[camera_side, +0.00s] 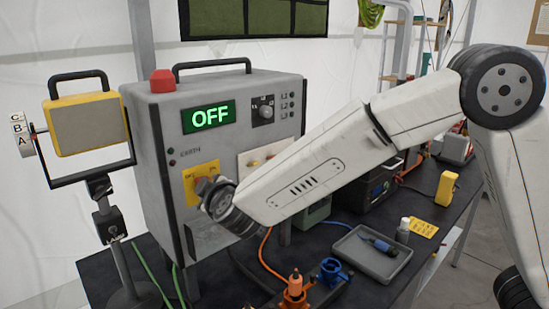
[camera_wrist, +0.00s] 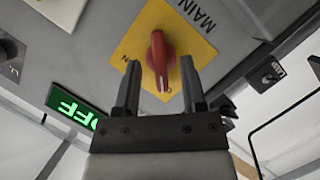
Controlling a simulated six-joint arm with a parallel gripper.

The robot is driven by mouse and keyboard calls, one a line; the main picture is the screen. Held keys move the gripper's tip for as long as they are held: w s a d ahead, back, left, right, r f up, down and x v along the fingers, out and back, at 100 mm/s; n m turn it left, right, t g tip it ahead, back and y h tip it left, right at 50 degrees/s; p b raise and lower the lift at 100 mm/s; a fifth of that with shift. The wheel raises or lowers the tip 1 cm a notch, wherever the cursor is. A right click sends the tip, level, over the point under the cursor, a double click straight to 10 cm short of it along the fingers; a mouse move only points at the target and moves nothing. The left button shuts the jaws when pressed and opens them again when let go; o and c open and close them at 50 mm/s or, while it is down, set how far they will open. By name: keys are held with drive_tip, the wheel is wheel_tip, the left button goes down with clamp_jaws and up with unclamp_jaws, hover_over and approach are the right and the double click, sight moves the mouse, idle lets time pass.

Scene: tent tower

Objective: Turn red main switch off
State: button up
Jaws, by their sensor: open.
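The red main switch (camera_wrist: 157,57) is a rotary handle on a yellow plate (camera_wrist: 190,45) marked MAIN, on the front of a grey control box (camera_side: 170,125). In the wrist view the handle stands roughly upright in the picture, between the two dark fingers of my gripper (camera_wrist: 159,68). The fingers are open, with a gap visible on each side of the handle. In the side view my wrist is up against the yellow plate (camera_side: 190,176) and hides most of the switch. The green display (camera_side: 209,117) on the box reads OFF.
A red button (camera_side: 162,81) sits on top of the box, and a dial (camera_side: 265,110) is at its upper right. A yellow lamp (camera_side: 87,123) on a stand is at left. A grey tray (camera_side: 371,262) and orange and blue connectors lie on the dark bench to the right.

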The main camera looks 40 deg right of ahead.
drive_tip(key=v, duration=0.6)
drive_tip(key=shift+s, duration=0.35)
drive_tip(key=shift+w+r, duration=0.1)
drive_tip(key=s+d+f+m+g+y, duration=0.2)
drive_tip(key=s+d+f+g+y, duration=0.3)
drive_tip(key=d+f, duration=0.45)
drive_tip(key=s+d+f+m+g, duration=0.2)
drive_tip(key=s+d+f+g, duration=0.1)
drive_tip(key=s, duration=0.3)
drive_tip(key=s+d+f+m+g, duration=0.2)
drive_tip(key=s+d+f+g, duration=0.1)
drive_tip(key=s+d+f, duration=0.2)
drive_tip(key=s+d, duration=0.1)
drive_tip(key=s, duration=0.1)
drive_tip(key=shift+s+g+h, duration=0.3)
drive_tip(key=shift+g, duration=0.1)
drive_tip(key=shift+w+r, duration=0.1)
